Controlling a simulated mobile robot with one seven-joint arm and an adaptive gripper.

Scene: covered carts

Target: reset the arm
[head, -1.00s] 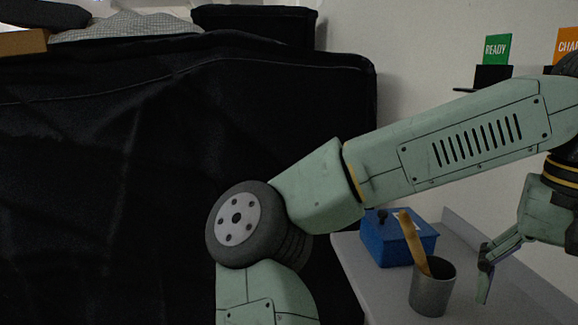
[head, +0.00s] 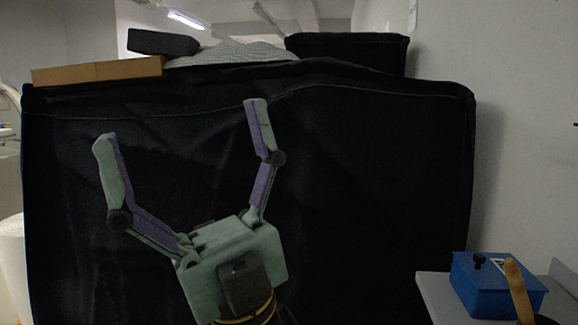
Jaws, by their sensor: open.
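My gripper (head: 182,127) is in the lower left-middle of the head view, pointing up with its two fingers spread wide. It is open, with nothing between the fingers. Behind it stands a large cart under a black cover (head: 370,190). The lower part of my arm is out of the picture.
On the covered cart lie a cardboard box (head: 97,70), a checked grey cloth (head: 235,53) and dark items (head: 350,50). At lower right, a grey surface (head: 432,290) holds a blue box (head: 497,285) and a wooden-handled tool (head: 517,285). A white wall is on the right.

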